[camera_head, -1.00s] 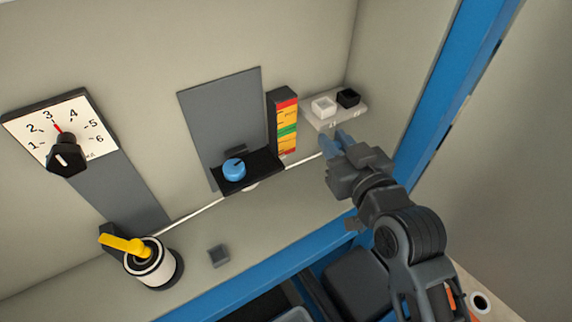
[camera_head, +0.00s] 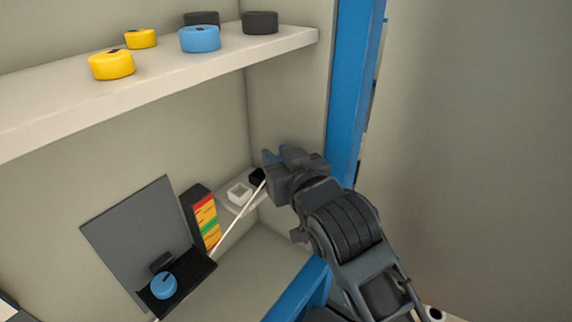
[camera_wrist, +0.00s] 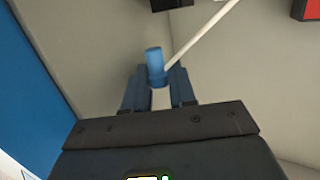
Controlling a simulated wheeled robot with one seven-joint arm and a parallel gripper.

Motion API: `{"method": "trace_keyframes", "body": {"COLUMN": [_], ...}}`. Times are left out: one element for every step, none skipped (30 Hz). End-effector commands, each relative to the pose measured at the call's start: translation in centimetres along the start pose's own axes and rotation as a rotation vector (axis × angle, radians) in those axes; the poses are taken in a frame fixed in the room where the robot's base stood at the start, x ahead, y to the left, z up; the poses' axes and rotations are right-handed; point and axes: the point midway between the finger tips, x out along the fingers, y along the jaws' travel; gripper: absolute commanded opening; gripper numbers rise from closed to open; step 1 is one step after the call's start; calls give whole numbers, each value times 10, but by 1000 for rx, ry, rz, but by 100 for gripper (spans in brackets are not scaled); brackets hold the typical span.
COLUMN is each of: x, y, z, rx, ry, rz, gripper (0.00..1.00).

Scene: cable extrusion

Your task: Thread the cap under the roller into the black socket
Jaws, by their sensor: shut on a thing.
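My gripper (camera_head: 284,156) is shut on a blue cap (camera_wrist: 155,62), which stands between the fingers in the wrist view. A white cable (camera_wrist: 200,35) runs from the cap to the upper right. In the head view the cable (camera_head: 237,214) slopes up to my gripper past the black shelf with a blue knob (camera_head: 163,285). The black socket (camera_head: 257,176) sits on a small ledge beside a white socket (camera_head: 238,193), just left of and below my gripper and partly hidden. The cap is apart from it. I cannot make out the roller.
A tower with red, yellow and green bands (camera_head: 204,217) stands left of the sockets. An upper shelf (camera_head: 200,62) holds several yellow, blue and dark round caps. A blue post (camera_head: 352,90) stands close to the right of my gripper.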

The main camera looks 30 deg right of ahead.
Motion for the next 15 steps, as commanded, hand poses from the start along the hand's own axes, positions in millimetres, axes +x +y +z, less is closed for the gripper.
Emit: {"method": "trace_keyframes", "body": {"x": [6, 8, 12, 15, 18, 22, 24, 27, 31, 34, 37, 40, 43, 46, 46], "y": [-3, -5, -7, -9, -10, -13, -14, -16, -18, -20, -21, -24, -25, -27, -26], "z": [1, 1, 0, 0, 0, 0, -1, -1, 0, -1, -1, -2, -2, -2, 6], "rx": [0, 0, 1, 1, 1, 0, 0, 0, 0, 0, 1, 1, 1, 0, -1], "ry": [2, 1, 2, 2, 1, 1, 1, 1, 0, 0, 1, 1, 1, 2, -1], "rz": [-1, -2, -2, -2, -2, -2, -1, -1, -2, -2, -2, -2, -2, -2, -1], "gripper": [0, 0, 0, 0, 0, 0, 0, 0, 0, 0, 0, 0, 0, 0, 0]}}
